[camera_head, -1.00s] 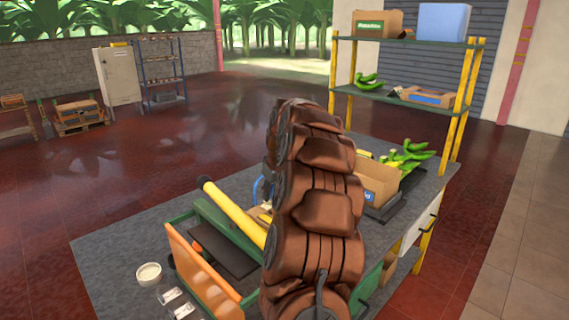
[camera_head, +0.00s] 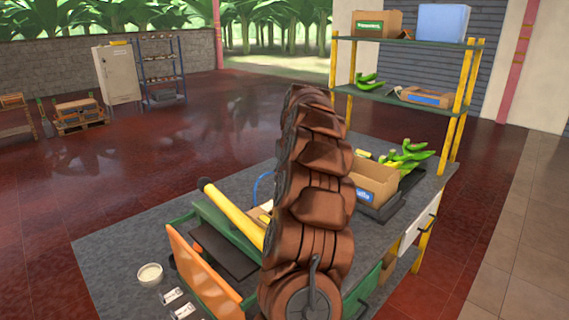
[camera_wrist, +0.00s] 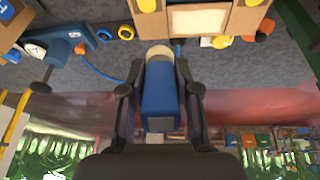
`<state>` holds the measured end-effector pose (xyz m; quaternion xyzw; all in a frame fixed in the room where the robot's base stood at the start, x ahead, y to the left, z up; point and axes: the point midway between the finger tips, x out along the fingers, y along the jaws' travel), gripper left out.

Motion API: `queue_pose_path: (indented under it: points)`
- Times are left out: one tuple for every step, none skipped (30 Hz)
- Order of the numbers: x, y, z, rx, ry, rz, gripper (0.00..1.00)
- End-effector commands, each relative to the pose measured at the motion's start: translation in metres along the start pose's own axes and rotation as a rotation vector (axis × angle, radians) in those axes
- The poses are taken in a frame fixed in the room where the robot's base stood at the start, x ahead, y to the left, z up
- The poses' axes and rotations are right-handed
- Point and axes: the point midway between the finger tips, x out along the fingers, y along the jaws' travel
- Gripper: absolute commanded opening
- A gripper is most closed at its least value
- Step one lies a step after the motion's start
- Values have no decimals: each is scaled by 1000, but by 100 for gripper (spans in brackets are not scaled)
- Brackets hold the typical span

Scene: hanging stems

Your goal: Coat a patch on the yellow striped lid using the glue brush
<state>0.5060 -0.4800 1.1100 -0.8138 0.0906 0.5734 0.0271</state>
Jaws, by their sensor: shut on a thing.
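In the wrist view my gripper (camera_wrist: 160,91) is shut on the glue brush, its two dark fingers on either side of the blue handle (camera_wrist: 159,98). The brush's pale bristle end (camera_wrist: 160,53) points toward the grey worktop at the top of the picture. Several small round yellow pieces lie there, such as one left of the brush (camera_wrist: 126,32) and one right of it (camera_wrist: 220,42). I cannot tell which is the yellow striped lid; no stripes are clear. In the head view my arm hides the gripper and brush.
The wrist view shows a cardboard piece (camera_wrist: 200,20) and a blue tool (camera_wrist: 62,50) near the brush.

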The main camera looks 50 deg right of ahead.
Motion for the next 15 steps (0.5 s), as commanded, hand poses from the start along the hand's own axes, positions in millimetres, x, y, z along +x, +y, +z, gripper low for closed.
queue_pose_path:
  points:
    - [-6,0,-3,-1,1,1,0]
    - [-8,0,-4,-2,1,0,0]
    - [-11,-1,-5,-2,0,-1,0]
    - [-14,-1,-6,-3,0,-2,0]
    - [-16,-1,-7,-3,-1,-2,0]
    - [-20,-2,-9,-4,-1,-3,0]
    - [-22,-2,-10,-4,-1,-2,0]
    - [-25,-2,-11,-5,0,-2,0]
    - [-28,-1,-12,-5,1,-1,0]
    - [-30,-1,-13,-5,1,-1,0]
    - [-31,-1,-14,-6,2,-1,0]
    - [-33,-2,-15,-6,2,-1,0]
    - [-33,-2,-15,-6,2,-1,0]
    - [-34,-2,-15,-6,1,-2,0]
    - [-34,-2,-15,-6,1,-2,0]
